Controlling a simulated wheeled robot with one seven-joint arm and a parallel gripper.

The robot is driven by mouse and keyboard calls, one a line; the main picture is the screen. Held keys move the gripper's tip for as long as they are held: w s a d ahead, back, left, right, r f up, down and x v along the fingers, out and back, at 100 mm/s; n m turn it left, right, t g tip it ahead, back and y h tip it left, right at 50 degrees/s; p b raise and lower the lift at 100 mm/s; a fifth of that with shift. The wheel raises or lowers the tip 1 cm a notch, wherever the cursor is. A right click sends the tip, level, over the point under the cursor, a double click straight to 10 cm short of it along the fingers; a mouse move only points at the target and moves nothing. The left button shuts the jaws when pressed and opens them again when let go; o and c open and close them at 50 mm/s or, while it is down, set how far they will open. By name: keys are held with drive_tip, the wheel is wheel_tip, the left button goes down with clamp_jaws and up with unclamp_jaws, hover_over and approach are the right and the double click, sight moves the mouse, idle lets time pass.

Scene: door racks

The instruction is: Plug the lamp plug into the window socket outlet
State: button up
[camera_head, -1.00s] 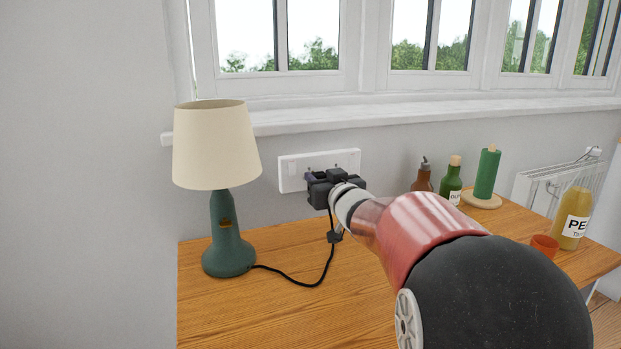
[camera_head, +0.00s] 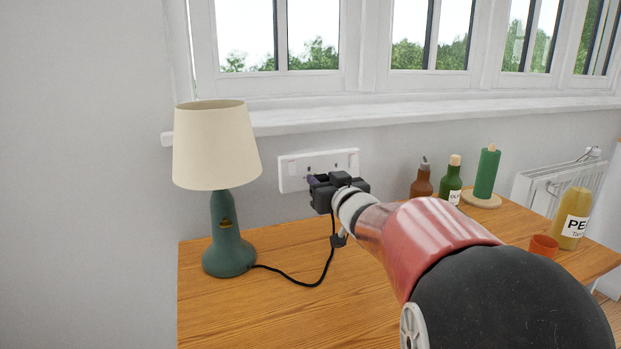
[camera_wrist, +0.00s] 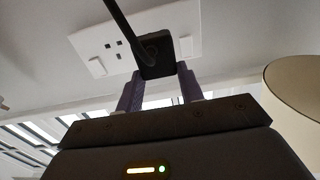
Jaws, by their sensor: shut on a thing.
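The white double socket outlet (camera_head: 293,172) is on the wall below the window. In the wrist view the outlet (camera_wrist: 92,45) shows one set of holes, and the black lamp plug (camera_wrist: 157,58) overlaps the other half. My gripper (camera_head: 317,183) is in front of the plate's lower edge. In the wrist view its two purple fingers (camera_wrist: 159,76) are shut on the plug. The plug's pins are hidden, and I cannot tell how wide the gap to the plate is. The lamp (camera_head: 227,240) stands left on the table, its black cord (camera_head: 308,284) running up to my gripper.
Right of my arm on the wooden table (camera_head: 225,315) stand a brown bottle (camera_head: 421,181), a green bottle (camera_head: 452,180), a green roll (camera_head: 487,173), an orange cup (camera_head: 543,246) and a yellow bottle (camera_head: 572,220). The window sill (camera_head: 430,112) juts out above the outlet.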

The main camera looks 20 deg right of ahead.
drive_tip(key=s+d, duration=0.1)
drive_tip(key=d, duration=0.6)
drive_tip(key=shift+d, duration=0.25)
idle(0.4)
drive_tip(key=shift+w, duration=0.15)
idle(0.3)
drive_tip(key=shift+w, duration=1.55)
drive_tip(key=shift+w, duration=1.6)
drive_tip(key=o, duration=1.2)
drive_tip(key=shift+c, duration=0.2)
